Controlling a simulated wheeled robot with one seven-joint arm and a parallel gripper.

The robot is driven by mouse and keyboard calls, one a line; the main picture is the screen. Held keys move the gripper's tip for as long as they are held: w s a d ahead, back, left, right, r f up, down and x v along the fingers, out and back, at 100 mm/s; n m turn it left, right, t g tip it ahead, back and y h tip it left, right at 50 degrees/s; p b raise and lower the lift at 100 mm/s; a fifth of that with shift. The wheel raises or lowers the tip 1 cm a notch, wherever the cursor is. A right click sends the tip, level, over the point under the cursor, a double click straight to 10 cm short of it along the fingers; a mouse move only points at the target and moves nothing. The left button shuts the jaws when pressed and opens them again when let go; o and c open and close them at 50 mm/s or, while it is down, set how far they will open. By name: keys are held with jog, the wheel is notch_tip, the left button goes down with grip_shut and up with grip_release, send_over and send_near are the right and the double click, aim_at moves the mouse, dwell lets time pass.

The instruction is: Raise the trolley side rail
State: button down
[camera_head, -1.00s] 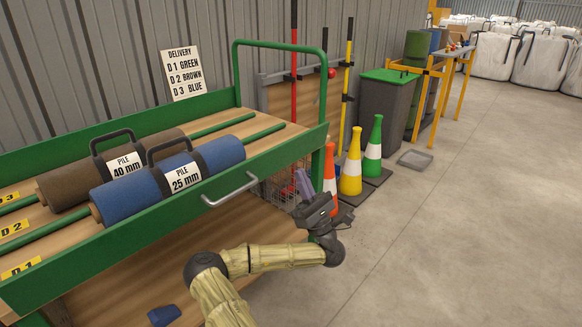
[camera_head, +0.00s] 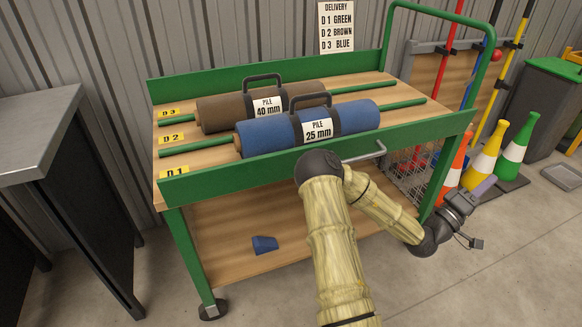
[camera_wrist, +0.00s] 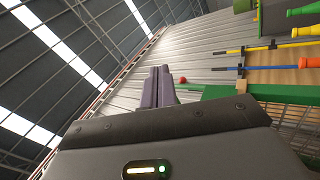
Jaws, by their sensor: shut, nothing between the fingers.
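My gripper (camera_head: 485,187) is right of the trolley's front right leg, apart from the rail and handle. Its purple fingers (camera_wrist: 158,88) are together and empty in the wrist view. A blue roll (camera_head: 270,138) and a brown roll (camera_head: 225,112) lie on the deck, each with a black carrying strap.
Orange (camera_head: 455,165), yellow (camera_head: 484,155) and green (camera_head: 516,145) cones stand close behind my gripper. A dark bench (camera_head: 50,125) is at left. A blue block (camera_head: 264,244) lies on the lower shelf. Bare floor (camera_head: 510,270) lies at right.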

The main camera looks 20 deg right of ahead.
jog(key=w+a+f+m+y+p, duration=0.2)
jog(key=w+a+f+m+y, duration=0.3)
jog(key=f+y, duration=0.5)
jog(key=w+a+f+t+y+p, duration=0.1)
jog(key=w+a+y, duration=0.15)
jog(key=a, duration=0.45)
jog(key=w+a+f+y+p, duration=0.1)
jog(key=w+a+y, duration=0.1)
jog(key=a+y, duration=0.3)
jog(key=a+r+n+y+p, duration=0.1)
jog(key=a+r+n+y, duration=0.2)
jog(key=a, duration=1.3)
jog(key=s+a+r+n+g+y, duration=0.1)
jog(key=s+a+r+y, duration=0.1)
jog(key=a, duration=0.4)
jog(key=s+a+r+n+g+y+p, duration=0.1)
jog(key=s+a+r, duration=0.3)
jog(key=s+a, duration=0.2)
jog(key=shift+s+r+n+y, duration=0.25)
jog(key=shift+s+n+y, duration=0.15)
jog(key=shift+s, duration=0.4)
